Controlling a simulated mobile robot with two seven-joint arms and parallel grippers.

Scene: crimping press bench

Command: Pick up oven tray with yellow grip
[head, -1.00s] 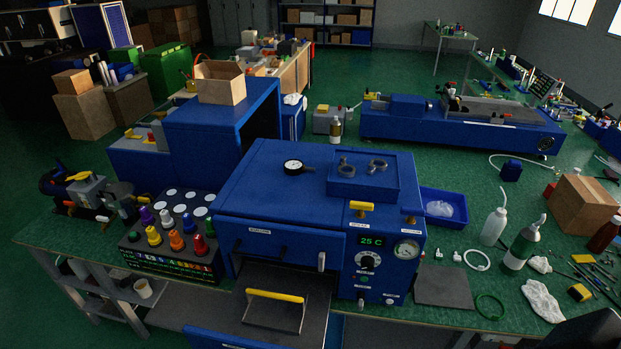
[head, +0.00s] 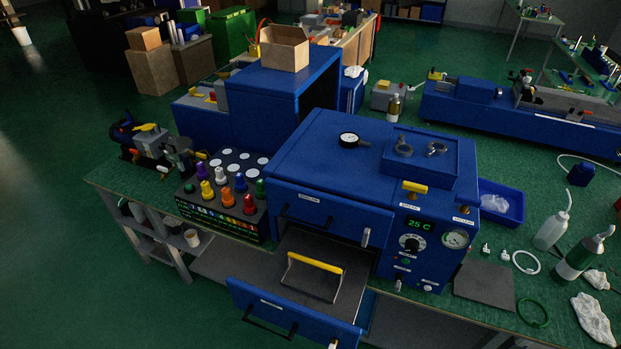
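The oven tray (head: 304,291) is a dark flat plate in the open mouth of the blue oven (head: 330,173). Its yellow grip (head: 315,263) is a bar on thin metal legs standing above the plate. The oven door (head: 290,315) is folded down in front of the tray, with a dark handle bar on it. Part of the tray reaches back under the oven's upper front and is hidden. Neither of my grippers shows in the head view.
A rack of coloured knobs (head: 222,196) stands left of the oven. A control panel (head: 412,243) with a 25 C display is at its right. Green floor is free at the left.

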